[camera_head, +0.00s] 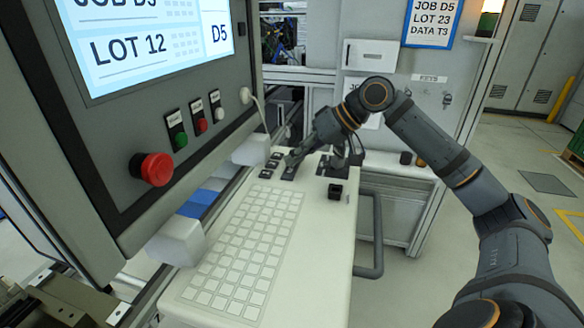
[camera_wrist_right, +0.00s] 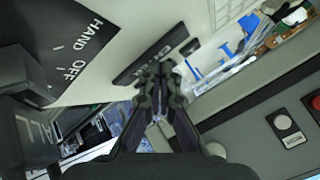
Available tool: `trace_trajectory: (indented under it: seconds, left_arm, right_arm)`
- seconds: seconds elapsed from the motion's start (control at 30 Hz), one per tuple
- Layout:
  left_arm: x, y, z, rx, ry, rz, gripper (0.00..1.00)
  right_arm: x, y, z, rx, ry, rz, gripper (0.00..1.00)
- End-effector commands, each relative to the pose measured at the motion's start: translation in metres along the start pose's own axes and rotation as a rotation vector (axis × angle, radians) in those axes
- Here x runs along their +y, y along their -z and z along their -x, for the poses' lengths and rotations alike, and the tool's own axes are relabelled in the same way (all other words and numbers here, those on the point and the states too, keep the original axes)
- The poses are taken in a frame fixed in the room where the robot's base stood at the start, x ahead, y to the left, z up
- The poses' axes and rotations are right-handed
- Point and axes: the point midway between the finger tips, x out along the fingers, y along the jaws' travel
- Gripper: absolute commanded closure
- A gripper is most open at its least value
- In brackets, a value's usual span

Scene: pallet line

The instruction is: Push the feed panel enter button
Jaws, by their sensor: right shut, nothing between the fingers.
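The feed panel (camera_head: 312,235) is a pale sloped console with a keypad of light keys and several dark buttons at its far end. My right gripper (camera_head: 292,161) reaches down over those dark buttons, its fingers together and empty. In the right wrist view the closed fingertips (camera_wrist_right: 159,72) are at a long dark key, the enter button (camera_wrist_right: 176,40), and cover part of its lettering. I cannot tell whether they touch it or whether it is pressed down. In the head view a dark key (camera_head: 288,174) shows just below the fingertips. My left gripper is not in view.
A screen cabinet with a red mushroom button (camera_head: 152,169) and small green, red and white buttons stands at left. A dark HAND/OFF switch plate (camera_wrist_right: 62,38) is close to the fingers.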

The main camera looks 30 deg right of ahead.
Motion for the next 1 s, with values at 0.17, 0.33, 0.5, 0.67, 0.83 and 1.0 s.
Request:
trace_trajectory:
  seconds: [0.17, 0.33, 0.5, 0.67, 0.83, 1.0]
  left_arm:
    - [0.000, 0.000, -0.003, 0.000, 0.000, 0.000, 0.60]
    - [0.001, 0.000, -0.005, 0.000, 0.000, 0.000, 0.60]
    - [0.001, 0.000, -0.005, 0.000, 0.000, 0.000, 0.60]
    - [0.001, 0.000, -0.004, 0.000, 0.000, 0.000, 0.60]
    - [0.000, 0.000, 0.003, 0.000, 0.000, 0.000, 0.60]
    - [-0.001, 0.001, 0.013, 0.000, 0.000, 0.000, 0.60]
  right_arm:
    - [0.002, -0.002, -0.002, -0.001, 0.000, 0.000, 1.00]
    - [0.003, -0.003, -0.004, -0.001, 0.000, 0.000, 1.00]
    - [0.003, -0.003, -0.004, -0.002, 0.000, 0.000, 1.00]
    - [0.002, -0.003, -0.003, -0.002, 0.000, 0.000, 1.00]
    - [-0.001, 0.001, 0.002, -0.002, 0.000, 0.000, 1.00]
    - [-0.007, 0.007, 0.009, -0.001, 0.000, 0.000, 1.00]
